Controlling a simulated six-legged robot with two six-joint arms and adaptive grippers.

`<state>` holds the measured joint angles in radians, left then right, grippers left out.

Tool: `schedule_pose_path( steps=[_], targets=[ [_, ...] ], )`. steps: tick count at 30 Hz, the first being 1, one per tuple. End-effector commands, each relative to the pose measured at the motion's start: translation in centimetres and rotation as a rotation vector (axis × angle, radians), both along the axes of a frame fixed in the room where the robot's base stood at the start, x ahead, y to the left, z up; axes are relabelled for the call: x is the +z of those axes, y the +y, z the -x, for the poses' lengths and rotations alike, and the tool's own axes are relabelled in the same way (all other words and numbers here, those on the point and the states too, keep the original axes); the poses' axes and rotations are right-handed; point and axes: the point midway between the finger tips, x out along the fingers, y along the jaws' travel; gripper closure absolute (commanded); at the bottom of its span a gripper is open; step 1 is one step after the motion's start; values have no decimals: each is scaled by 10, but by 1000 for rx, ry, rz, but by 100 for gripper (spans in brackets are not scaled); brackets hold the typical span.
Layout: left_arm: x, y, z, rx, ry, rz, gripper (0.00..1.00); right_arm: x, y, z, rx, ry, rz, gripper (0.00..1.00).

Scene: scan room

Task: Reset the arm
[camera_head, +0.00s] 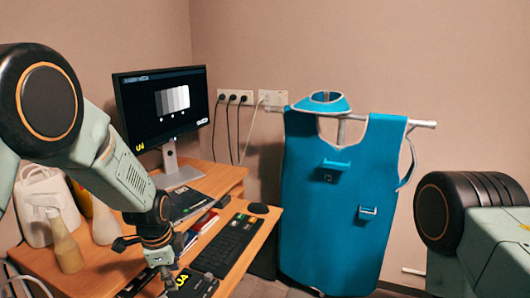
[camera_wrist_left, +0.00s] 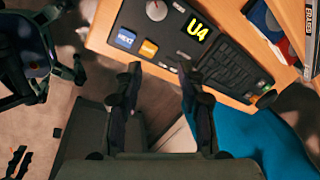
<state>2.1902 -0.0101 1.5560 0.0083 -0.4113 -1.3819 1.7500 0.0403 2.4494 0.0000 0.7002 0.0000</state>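My left arm reaches in from the left of the head view and bends down to the desk. My left gripper (camera_head: 168,284) is low over the front of the desk, by a dark control panel (camera_head: 200,288) with a yellow "U4" display. In the left wrist view the two dark fingers of my left gripper (camera_wrist_left: 160,80) stand apart with nothing between them. The control panel (camera_wrist_left: 155,50) lies just beyond the fingertips, with a knob, a blue button and an orange button. Part of my right arm shows at the right edge of the head view; its gripper is out of view.
The wooden desk (camera_head: 103,264) carries a monitor (camera_head: 160,103), a keyboard (camera_head: 229,245), a mouse (camera_head: 258,208) and spray bottles (camera_head: 65,240) at left. A blue apron (camera_head: 335,215) hangs on a rail (camera_head: 422,124) right of the desk.

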Motion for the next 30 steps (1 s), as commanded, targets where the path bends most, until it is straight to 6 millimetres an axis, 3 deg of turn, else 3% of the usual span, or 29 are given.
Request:
schedule_pose_path(
  steps=[5,11,14,18,24,27,30],
  targets=[
    [-33,2,23,345,-79,92,60,0,0,0,0,1,0,60],
    [-84,5,83,750,-112,215,60,0,0,0,0,1,0,60],
    [-109,6,129,955,-105,271,60,0,0,0,0,1,0,60],
    [-138,7,214,1232,-61,320,60,0,0,0,0,1,0,60],
    [-153,7,330,1399,63,259,60,0,0,0,0,1,0,60],
    [-155,6,369,1411,133,203,60,0,0,0,0,1,0,60],
    [-161,6,390,1417,173,169,60,0,0,0,0,1,0,60]
  ],
)
